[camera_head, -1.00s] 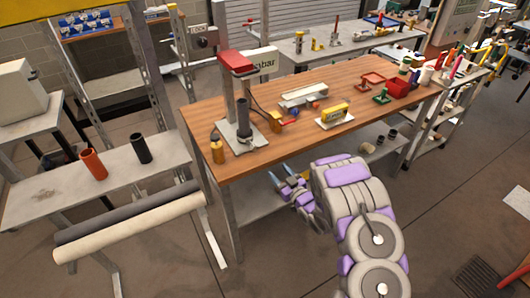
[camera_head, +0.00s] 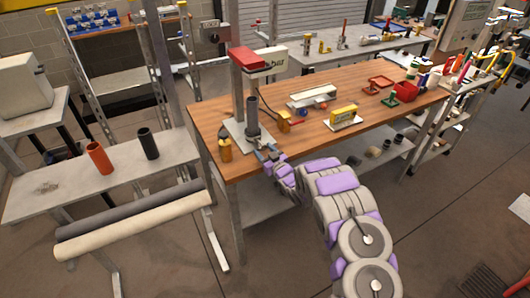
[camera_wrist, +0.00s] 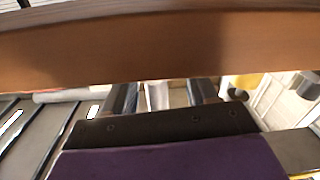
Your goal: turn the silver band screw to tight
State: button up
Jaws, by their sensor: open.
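A dark upright pipe (camera_head: 252,112) stands on a grey base plate (camera_head: 236,130) at the near left of the wooden workbench (camera_head: 300,128). A thicker collar shows low on the pipe, but the silver band and its screw are too small to tell apart. My gripper (camera_head: 266,154) is open at the bench's front edge, close in front of the base plate and apart from the pipe. In the wrist view, the two dark fingers of my gripper (camera_wrist: 162,97) are spread, with the brown bench edge (camera_wrist: 160,45) across the top. The pipe is not visible there.
A red-topped grey post (camera_head: 243,85) rises behind the pipe. A yellow-and-red tool (camera_head: 286,121) and a yellow meter (camera_head: 344,116) lie to the right. The front bench edge is close to my gripper.

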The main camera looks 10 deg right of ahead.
jog(key=shift+w, duration=0.1)
jog(key=shift+d, duration=0.65)
jog(key=shift+c, duration=1.5)
jog(key=shift+a+r, duration=0.1)
jog(key=shift+a, duration=0.35)
jog(key=c, duration=0.5)
jog(key=shift+c, duration=1.2)
jog(key=shift+d, duration=0.2)
